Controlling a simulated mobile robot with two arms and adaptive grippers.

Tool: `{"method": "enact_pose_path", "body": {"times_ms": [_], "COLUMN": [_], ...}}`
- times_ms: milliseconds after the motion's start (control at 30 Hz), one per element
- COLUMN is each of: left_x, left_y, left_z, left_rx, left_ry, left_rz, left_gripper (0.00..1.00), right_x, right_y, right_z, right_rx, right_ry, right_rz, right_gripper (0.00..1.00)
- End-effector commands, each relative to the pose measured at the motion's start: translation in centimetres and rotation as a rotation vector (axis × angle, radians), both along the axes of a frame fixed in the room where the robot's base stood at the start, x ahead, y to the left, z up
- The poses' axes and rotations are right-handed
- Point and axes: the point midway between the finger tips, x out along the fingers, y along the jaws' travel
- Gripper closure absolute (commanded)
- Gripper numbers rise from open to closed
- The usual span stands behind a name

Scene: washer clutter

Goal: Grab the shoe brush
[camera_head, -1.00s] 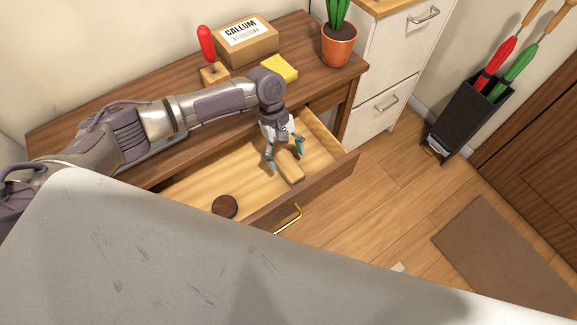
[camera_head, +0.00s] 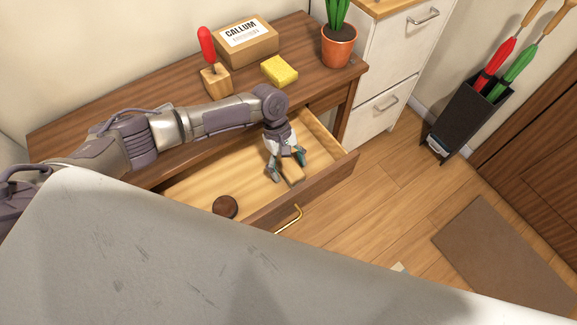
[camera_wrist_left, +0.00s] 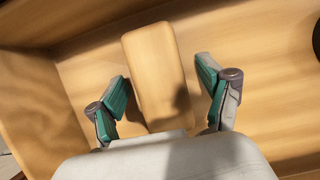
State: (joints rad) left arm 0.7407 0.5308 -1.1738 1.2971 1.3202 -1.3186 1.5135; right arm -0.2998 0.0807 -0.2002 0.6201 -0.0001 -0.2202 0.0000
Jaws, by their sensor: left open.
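The shoe brush (camera_head: 293,173), seen as a plain light wooden block, lies in the open drawer (camera_head: 250,222) near its right end. Its bristles do not show. My left gripper (camera_head: 287,166) reaches down into the drawer over the brush and partly hides it. In the left wrist view the brush (camera_wrist_left: 155,65) lies between the two teal-padded fingers of the open left gripper (camera_wrist_left: 162,88), with a gap on each side. My right gripper is in neither view.
A round dark brown object (camera_head: 225,206) lies in the drawer, left of the brush. On the desk stand a cardboard box (camera_head: 246,43), a yellow sponge (camera_head: 279,70), a red-handled tool in a wooden block (camera_head: 214,80) and a potted plant (camera_head: 339,47). The drawer walls are close to the gripper.

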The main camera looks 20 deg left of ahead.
Motion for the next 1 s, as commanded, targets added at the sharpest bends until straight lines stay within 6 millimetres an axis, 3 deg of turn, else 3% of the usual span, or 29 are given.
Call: {"method": "enact_pose_path", "body": {"times_ms": [367,733,1000], "left_x": [0.01,0.0,0.06], "left_y": [-0.04,-0.01,0.02], "left_z": [-0.11,-0.1,-0.08], "left_rx": [-0.002,0.0,0.0], "left_ry": [0.0,0.0,-0.002], "left_rz": [-0.001,-0.001,-0.001], "left_gripper": [0.22,0.84,0.87], "right_x": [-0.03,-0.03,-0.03], "right_y": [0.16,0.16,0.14], "right_z": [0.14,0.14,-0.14], "right_rx": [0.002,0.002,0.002], "right_ry": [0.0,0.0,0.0], "right_rz": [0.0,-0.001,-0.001], "right_gripper": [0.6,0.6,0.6]}}
